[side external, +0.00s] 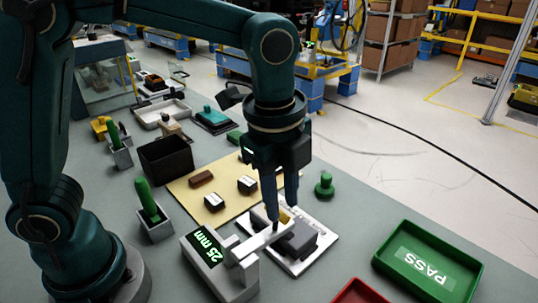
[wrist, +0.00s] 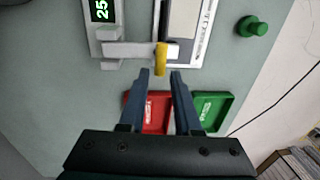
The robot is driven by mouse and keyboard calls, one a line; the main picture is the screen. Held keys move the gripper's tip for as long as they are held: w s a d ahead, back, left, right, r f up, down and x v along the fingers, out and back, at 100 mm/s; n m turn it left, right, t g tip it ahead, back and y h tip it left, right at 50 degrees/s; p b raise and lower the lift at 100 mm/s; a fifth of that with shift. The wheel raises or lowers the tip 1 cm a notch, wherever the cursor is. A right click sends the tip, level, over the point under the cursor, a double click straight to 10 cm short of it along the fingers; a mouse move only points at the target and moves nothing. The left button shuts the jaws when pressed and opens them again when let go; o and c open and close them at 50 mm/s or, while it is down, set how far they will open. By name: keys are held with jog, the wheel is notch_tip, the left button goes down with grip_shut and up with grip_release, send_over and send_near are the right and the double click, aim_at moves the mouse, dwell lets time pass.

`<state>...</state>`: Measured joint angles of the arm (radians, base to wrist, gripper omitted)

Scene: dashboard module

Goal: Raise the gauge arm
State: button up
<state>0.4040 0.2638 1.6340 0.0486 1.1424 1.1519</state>
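The gauge (side external: 215,262) is a grey block with a green "25 mm" display; its display also shows at the top left of the wrist view (wrist: 100,10). Its pale gauge arm (side external: 262,240) reaches across a white plate, low and roughly level. The arm ends in a yellow tip (wrist: 160,60). In the side view my gripper (side external: 283,210) points down at that tip and partly hides it. In the wrist view my gripper (wrist: 160,76) is open, with one finger on each side of the yellow tip and visible gaps. I cannot tell its exact height over the tip.
A dark block (side external: 300,238) sits on the white plate (side external: 325,236) beside the arm. A green PASS tray (side external: 470,283) and a red tray (side external: 358,292) lie to the right. A green knob (side external: 324,186) stands behind; a black bin (side external: 166,160) stands left.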

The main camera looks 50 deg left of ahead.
aim_at(283, 214)
jog(key=shift+w+f, duration=0.2)
jog(key=shift+f, duration=1.95)
grip_shut()
